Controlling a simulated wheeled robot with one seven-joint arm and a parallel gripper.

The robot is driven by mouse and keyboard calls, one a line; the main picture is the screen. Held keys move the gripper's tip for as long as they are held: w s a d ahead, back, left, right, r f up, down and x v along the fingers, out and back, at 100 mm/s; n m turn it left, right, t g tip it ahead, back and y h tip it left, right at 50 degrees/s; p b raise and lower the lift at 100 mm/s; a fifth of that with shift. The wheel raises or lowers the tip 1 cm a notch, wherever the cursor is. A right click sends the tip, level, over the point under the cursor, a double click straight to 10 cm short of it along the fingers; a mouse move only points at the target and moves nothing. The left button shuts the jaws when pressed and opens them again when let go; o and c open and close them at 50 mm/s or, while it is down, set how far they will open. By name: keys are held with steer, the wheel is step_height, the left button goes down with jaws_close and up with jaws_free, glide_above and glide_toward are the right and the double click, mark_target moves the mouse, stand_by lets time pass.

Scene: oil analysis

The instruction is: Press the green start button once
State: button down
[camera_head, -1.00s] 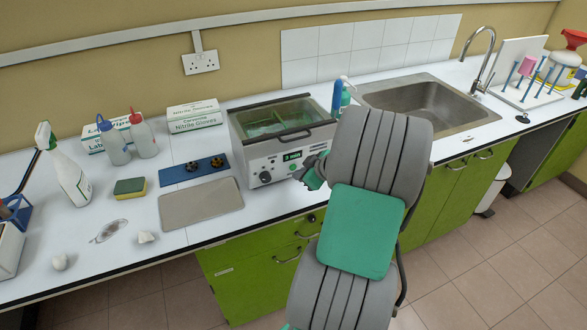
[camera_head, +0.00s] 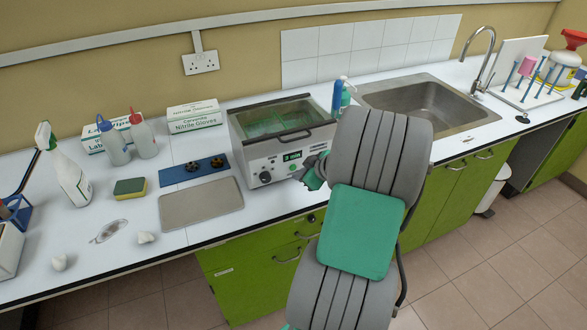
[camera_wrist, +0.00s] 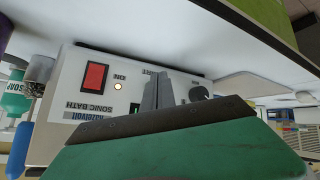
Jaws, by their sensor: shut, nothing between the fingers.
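The sonic bath (camera_head: 258,158) is a white box on the bench with a lit green display (camera_head: 292,155) and a black knob (camera_head: 265,177) on its front. My gripper (camera_head: 303,176) is at the right part of this front panel, with its fingers shut and empty. In the wrist view, the panel is upside down, and my shut fingers (camera_wrist: 158,88) point at it between the display and the knob (camera_wrist: 201,92). A red switch (camera_wrist: 94,76) and a small lit lamp (camera_wrist: 118,87) show beside them. I cannot make out the green start button; my fingers may hide it. Contact cannot be told.
A grey tray (camera_head: 200,203) and a blue rack (camera_head: 194,170) lie left of the bath. A sponge (camera_head: 130,188), spray bottle (camera_head: 70,178) and glove box (camera_head: 195,115) are further left. The sink (camera_head: 428,105) is to the right. Bottles stand at the bath's back right.

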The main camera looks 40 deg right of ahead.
stand_by(0.6)
steer(key=shift+w+d+b, duration=0.1)
steer(key=shift+w+b, duration=0.3)
steer(key=shift+w+d+b, duration=0.1)
steer(key=shift+w+b, duration=0.2)
steer(key=shift+w, duration=0.05)
stand_by(0.4)
stand_by(0.3)
steer(key=shift+s+a, duration=0.25)
steer(key=shift+s, duration=0.5)
steer(key=shift+s+a+b, duration=0.25)
steer(key=shift+s, duration=0.55)
steer(key=shift+s+a+b, duration=0.2)
steer(key=shift+s, duration=0.65)
steer(key=shift+s+a+b, duration=0.25)
steer(key=shift+s, duration=0.55)
